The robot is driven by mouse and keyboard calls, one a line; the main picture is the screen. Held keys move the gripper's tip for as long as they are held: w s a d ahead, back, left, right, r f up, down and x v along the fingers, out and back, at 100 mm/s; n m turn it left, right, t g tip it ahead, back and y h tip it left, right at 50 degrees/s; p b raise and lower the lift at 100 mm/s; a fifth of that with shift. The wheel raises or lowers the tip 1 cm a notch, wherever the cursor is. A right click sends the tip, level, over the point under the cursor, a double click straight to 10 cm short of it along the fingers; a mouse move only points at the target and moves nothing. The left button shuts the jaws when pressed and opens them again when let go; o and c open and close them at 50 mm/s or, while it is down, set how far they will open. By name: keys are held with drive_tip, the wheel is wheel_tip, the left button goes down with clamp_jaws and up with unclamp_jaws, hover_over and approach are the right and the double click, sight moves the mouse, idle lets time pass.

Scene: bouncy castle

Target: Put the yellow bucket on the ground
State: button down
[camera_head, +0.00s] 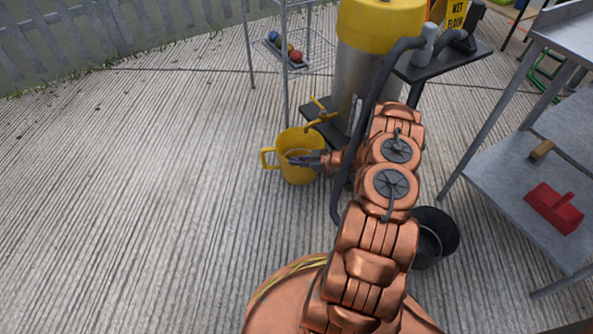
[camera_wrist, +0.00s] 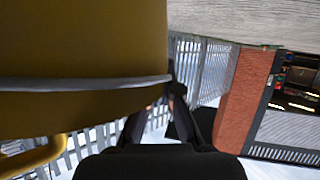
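The yellow bucket (camera_head: 297,172) is left of the cart in the head view, with a yellow loop handle on its left side. My gripper (camera_head: 300,159) reaches in from the right at the bucket's upper part. In the wrist view the bucket (camera_wrist: 70,35) fills the upper left, with a thin grey band across it. My gripper's dark fingers (camera_wrist: 172,85) come together at the end of this band and appear shut on it. Whether the bucket's bottom touches the ground (camera_head: 160,190) is hard to tell.
A cart (camera_head: 478,56) with a large steel and yellow container (camera_head: 362,70) stands behind the bucket. A black bucket (camera_head: 436,232) is right of my arm. A metal shelf (camera_head: 500,180) stands at right, a wire rack (camera_head: 320,50) at the back. Left ground is clear.

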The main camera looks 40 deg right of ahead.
sight(299, 168)
wheel_tip(299, 168, down, 4)
drive_tip(key=shift+d+f+b, duration=0.1)
drive_tip(key=shift+d+b, duration=0.05)
drive_tip(key=shift+b, duration=0.9)
drive_tip(key=shift+d, duration=0.1)
drive_tip(key=c, duration=1.8)
unclamp_jaws()
drive_tip(key=shift+f, duration=0.1)
drive_tip(key=shift+c, duration=0.2)
drive_tip(key=o, duration=0.5)
drive_tip(key=shift+d+r, duration=0.1)
drive_tip(key=shift+r, duration=0.2)
drive_tip(key=p+v, duration=0.4)
drive_tip(key=v, duration=0.7)
drive_tip(key=shift+s+d, duration=0.1)
drive_tip(key=shift+s, duration=0.3)
